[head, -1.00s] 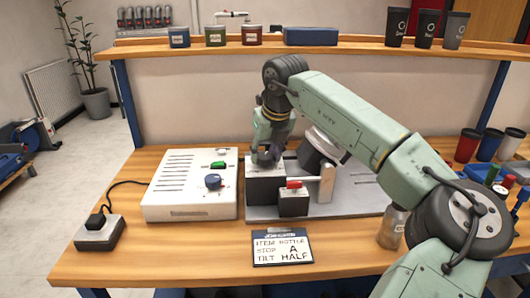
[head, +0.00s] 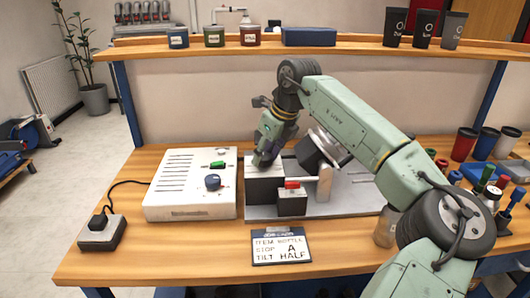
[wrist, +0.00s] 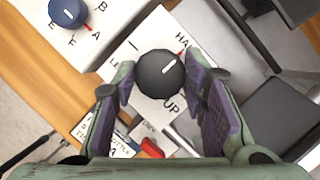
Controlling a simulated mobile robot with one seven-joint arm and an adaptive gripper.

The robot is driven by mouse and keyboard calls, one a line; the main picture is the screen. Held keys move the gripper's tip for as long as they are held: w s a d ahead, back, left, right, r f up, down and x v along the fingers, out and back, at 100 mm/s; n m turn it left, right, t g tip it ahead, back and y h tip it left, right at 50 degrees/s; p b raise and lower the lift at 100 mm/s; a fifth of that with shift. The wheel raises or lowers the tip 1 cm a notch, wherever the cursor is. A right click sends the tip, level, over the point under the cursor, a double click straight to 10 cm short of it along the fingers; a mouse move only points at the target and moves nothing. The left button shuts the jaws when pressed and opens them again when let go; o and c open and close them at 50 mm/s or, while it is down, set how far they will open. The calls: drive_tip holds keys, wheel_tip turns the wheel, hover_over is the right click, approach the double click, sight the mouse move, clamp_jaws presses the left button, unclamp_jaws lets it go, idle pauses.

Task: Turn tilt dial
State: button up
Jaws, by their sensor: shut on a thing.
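The tilt dial (wrist: 160,74) is a round black knob with a white pointer line, on a white-topped block (head: 264,186) with a dark front. In the wrist view its pointer aims up and right, toward the partly hidden word HALF; UP also shows. My gripper (wrist: 159,82) is over the block with its purple-padded fingers on either side of the dial, shut on it. In the head view my gripper (head: 266,155) hides the dial.
A white control box (head: 190,205) with a blue dial (head: 212,182) and a green switch (head: 217,165) stands left. A small block with a red switch (head: 292,184) is close in front. A metal bottle (head: 386,228) stands right. The bench front is mostly clear.

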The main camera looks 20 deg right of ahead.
drive_tip(key=o, duration=1.2)
drive_tip(key=shift+c, duration=0.2)
drive_tip(key=v, duration=1.2)
wheel_tip(320, 180, up, 7)
drive_tip(key=p, duration=0.6)
drive_tip(key=shift+a, duration=0.1)
